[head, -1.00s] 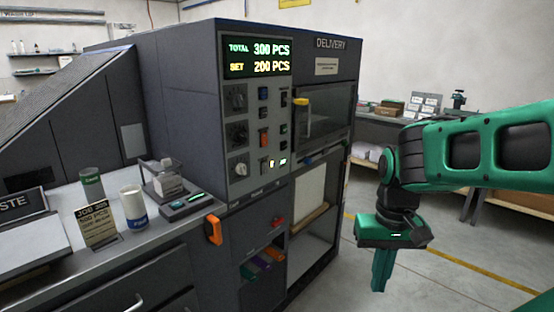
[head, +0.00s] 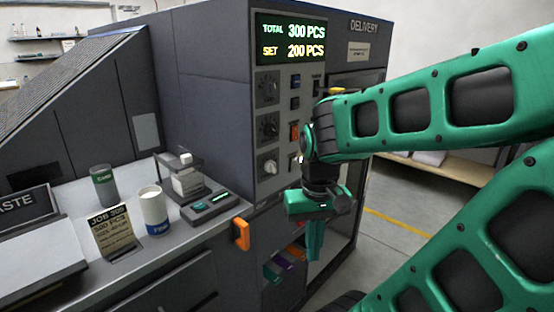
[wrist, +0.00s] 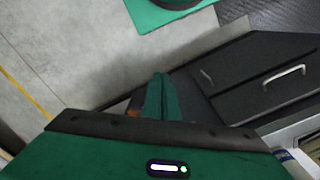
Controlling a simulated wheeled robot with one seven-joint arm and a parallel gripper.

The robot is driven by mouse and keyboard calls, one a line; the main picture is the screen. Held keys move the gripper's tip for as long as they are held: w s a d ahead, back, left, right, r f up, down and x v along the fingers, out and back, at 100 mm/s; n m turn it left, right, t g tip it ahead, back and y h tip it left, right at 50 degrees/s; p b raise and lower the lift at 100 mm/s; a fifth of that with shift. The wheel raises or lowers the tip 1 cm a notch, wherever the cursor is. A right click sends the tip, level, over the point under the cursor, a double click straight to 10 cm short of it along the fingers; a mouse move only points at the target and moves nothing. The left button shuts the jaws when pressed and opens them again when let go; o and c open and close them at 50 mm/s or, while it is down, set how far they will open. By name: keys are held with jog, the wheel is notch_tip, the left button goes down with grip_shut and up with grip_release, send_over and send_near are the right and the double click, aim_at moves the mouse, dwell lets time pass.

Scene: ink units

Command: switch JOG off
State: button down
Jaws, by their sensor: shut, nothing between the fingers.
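The control panel (head: 282,100) is on the grey machine's front, with knobs on its left and small switches on its right. Its display (head: 291,42) reads TOTAL 300 PCS and SET 200 PCS. An orange switch (head: 294,131) shows left of my arm. I cannot read the switch labels, so I cannot tell which is JOG, and my arm hides the panel's right part. My gripper (head: 315,248) points down, shut and empty, in front of the machine below the panel. Its shut fingers also show in the wrist view (wrist: 162,95).
The counter (head: 180,240) at left holds a green can (head: 103,185), a white cup (head: 153,212), a job card (head: 114,230), and a scale-like device (head: 212,203). An orange handle (head: 241,234) juts from the machine's corner. Open floor (head: 395,240) lies to the right.

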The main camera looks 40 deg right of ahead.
jog(key=shift+w, duration=0.1)
jog(key=w+d+r+m+t+h, duration=0.2)
jog(key=w+d+r+m+t, duration=0.1)
jog(key=w+d+r, duration=0.3)
jog(key=w+d+r+m+t+h, duration=0.2)
jog(key=w+d+r+m, duration=0.4)
jog(key=w+d, duration=0.5)
jog(key=d+t, duration=0.1)
jog(key=d, duration=0.3)
jog(key=shift+w+r+t+h, duration=0.15)
jog(key=shift+w+t+h, duration=0.05)
jog(key=shift+t+h, duration=0.1)
jog(key=shift+d, duration=0.1)
